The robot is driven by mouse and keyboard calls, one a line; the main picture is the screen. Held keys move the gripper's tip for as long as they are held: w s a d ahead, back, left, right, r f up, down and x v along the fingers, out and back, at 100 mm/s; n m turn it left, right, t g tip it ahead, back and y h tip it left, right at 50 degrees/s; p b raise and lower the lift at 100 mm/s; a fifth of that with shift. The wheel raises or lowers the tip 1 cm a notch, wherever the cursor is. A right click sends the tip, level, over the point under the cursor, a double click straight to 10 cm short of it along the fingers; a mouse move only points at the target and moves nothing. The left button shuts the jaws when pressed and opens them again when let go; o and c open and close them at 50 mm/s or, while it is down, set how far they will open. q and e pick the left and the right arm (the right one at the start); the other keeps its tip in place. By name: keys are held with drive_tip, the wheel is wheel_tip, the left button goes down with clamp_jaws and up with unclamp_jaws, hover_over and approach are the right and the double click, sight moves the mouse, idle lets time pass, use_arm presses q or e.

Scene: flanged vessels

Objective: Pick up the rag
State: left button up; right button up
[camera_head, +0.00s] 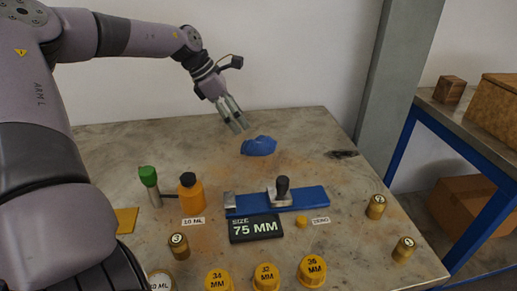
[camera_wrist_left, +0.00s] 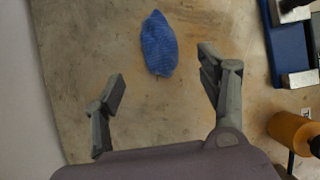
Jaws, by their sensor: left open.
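The rag (camera_head: 259,146) is a crumpled blue cloth lying on the worn table toward its back. In the left wrist view the rag (camera_wrist_left: 159,43) lies ahead of the fingertips, roughly between their lines. My left gripper (camera_head: 237,126) is above the table, just behind and left of the rag, pointing down. In the wrist view my left gripper (camera_wrist_left: 160,78) has its fingers wide apart with nothing between them. The rag is apart from both fingers. My right gripper is not in view.
A blue measuring fixture (camera_head: 305,198) with a "75 MM" display (camera_head: 255,229) stands in front of the rag. An orange bottle (camera_head: 190,193) and a green-capped tool (camera_head: 150,184) stand left. Several yellow-capped, numbered pieces line the front. A dark scrap (camera_head: 342,154) lies right. The table around the rag is clear.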

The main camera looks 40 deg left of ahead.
sight(258, 141)
use_arm(q)
drive_tip(key=x, duration=0.4)
drive_tip(key=shift+w+d+f, duration=0.1)
drive_tip(key=shift+w+f, duration=0.1)
drive_tip(key=shift+f, duration=0.15)
drive_tip(key=x, duration=0.5)
drive_tip(key=shift+b, duration=0.4)
drive_tip(key=shift+w, duration=0.15)
drive_tip(key=c, duration=1.1)
drive_tip(key=shift+c, duration=0.6)
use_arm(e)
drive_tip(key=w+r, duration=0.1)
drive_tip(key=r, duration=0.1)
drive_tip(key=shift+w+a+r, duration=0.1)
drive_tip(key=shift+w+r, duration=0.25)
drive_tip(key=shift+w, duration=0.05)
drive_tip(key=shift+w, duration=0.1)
